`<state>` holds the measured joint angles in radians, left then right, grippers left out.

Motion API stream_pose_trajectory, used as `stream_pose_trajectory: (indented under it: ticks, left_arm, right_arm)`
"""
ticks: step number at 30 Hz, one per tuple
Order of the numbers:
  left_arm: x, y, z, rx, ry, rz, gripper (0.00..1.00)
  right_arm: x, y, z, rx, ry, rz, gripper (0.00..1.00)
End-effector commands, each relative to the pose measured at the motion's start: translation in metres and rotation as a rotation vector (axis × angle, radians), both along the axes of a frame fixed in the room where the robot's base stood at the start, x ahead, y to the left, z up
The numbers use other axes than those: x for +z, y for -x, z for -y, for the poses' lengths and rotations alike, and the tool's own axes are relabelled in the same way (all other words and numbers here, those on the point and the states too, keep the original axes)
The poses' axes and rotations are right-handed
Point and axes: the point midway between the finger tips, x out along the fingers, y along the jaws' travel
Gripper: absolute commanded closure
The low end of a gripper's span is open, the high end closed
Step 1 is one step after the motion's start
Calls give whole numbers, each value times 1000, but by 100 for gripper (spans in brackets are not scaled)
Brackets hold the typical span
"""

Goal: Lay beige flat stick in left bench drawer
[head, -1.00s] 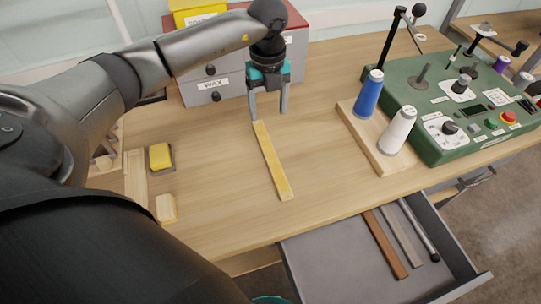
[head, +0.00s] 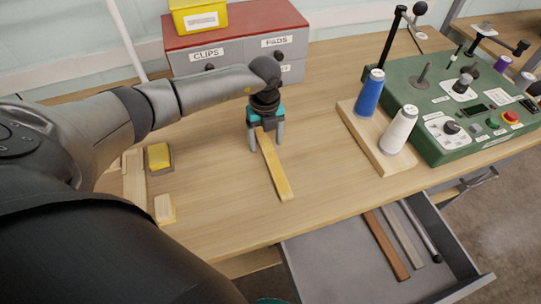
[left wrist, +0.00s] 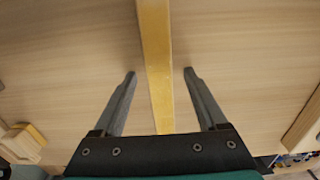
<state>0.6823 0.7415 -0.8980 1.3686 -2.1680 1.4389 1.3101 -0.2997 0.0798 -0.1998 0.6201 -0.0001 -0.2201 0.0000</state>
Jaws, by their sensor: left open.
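The beige flat stick (head: 275,169) lies flat on the bench top, running from under my left gripper toward the front edge. My left gripper (head: 266,149) is over its far end, pointing down. In the left wrist view the open fingers (left wrist: 160,75) stand on either side of the stick (left wrist: 155,45), with gaps on both sides. The bench drawer (head: 335,262) is pulled open below the front edge. It holds a brown stick (head: 386,245), a grey strip (head: 404,235) and a dark-ended rod (head: 420,232). My right gripper is not in view.
A wooden base with a blue spool (head: 369,95) and a white spool (head: 399,130) stands right of the stick, beside a green machine (head: 450,100). A grey drawer cabinet (head: 235,52) stands behind. A yellow block (head: 159,156) lies at left. Bench between stick and front edge is clear.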

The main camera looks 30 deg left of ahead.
Motion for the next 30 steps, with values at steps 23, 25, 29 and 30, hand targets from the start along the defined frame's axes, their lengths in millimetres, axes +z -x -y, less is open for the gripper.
stream_pose_trajectory:
  ticks: [23,25,29,30]
  left_arm:
    - [1,0,0,1,0,0,98]
    - [1,0,0,1,0,0,100]
    - [1,0,0,1,1,1,100]
    - [1,0,0,1,1,1,100]
  right_arm:
    - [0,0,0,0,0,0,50]
    - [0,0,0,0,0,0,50]
    - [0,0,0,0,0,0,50]
    - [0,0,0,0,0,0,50]
